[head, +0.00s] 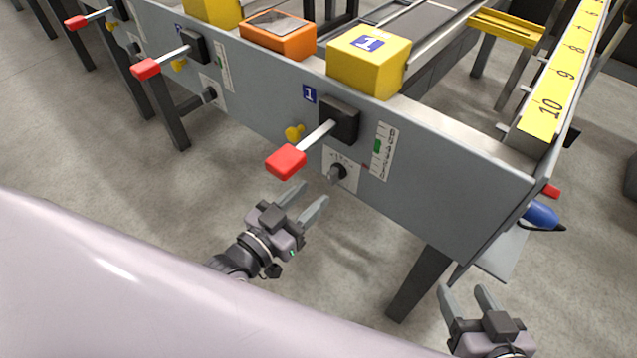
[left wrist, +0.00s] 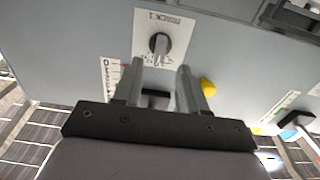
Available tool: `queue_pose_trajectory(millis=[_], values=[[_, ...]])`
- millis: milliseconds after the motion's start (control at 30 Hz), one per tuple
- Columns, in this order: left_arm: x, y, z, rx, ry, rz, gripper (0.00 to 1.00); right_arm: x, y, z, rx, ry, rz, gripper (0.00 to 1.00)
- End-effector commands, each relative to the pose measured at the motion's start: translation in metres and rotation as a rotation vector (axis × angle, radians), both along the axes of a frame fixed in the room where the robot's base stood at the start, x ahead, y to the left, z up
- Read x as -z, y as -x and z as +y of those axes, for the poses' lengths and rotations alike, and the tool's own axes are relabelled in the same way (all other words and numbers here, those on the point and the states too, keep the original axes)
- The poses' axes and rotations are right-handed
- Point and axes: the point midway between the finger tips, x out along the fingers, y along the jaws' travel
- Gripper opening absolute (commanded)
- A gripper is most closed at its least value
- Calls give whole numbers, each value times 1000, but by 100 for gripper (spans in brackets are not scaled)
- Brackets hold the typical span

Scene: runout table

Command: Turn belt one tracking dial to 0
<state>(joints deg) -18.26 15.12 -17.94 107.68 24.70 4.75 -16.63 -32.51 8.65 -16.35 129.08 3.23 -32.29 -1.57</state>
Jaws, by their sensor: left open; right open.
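The belt one tracking dial (head: 338,173) is a small dark knob on a white marked plate, low on the grey side panel below the blue "1" label (head: 309,94). In the left wrist view the dial (left wrist: 159,46) shows beyond my fingertips, roughly centred between them; its marks are too small to read. My left gripper (head: 314,192) is open and empty, its fingers pointing at the dial, apart from it. In the left wrist view the left gripper's fingers (left wrist: 160,68) stand spread. My right gripper (head: 463,290) is open and empty at the lower right, away from the dial.
A red-handled lever (head: 287,161) juts out above and left of the dial, close to my left gripper. A yellow knob (head: 293,132) and a scale with a green marker (head: 382,151) are nearby. A yellow box (head: 368,66) sits on top. A table leg (head: 420,283) stands below.

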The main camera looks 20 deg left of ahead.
Motion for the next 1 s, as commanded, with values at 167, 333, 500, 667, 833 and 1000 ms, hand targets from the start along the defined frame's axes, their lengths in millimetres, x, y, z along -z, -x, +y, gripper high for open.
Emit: queue_pose_trajectory(millis=[167,333,500,667,833,1000], values=[[0,12,4,0,0,1,42,4,5,-3,1,17,13,56],[0,13,5,0,1,-1,42,6,6,-3,0,23,16,56],[0,13,5,0,1,-1,42,6,6,-3,-1,23,16,56],[0,13,5,0,1,0,42,6,6,-3,0,22,17,56],[1,17,0,11,-4,24,42,2,3,-1,-1,17,9,56],[6,40,-18,48,-33,162,42,3,4,-2,-1,18,10,56]])
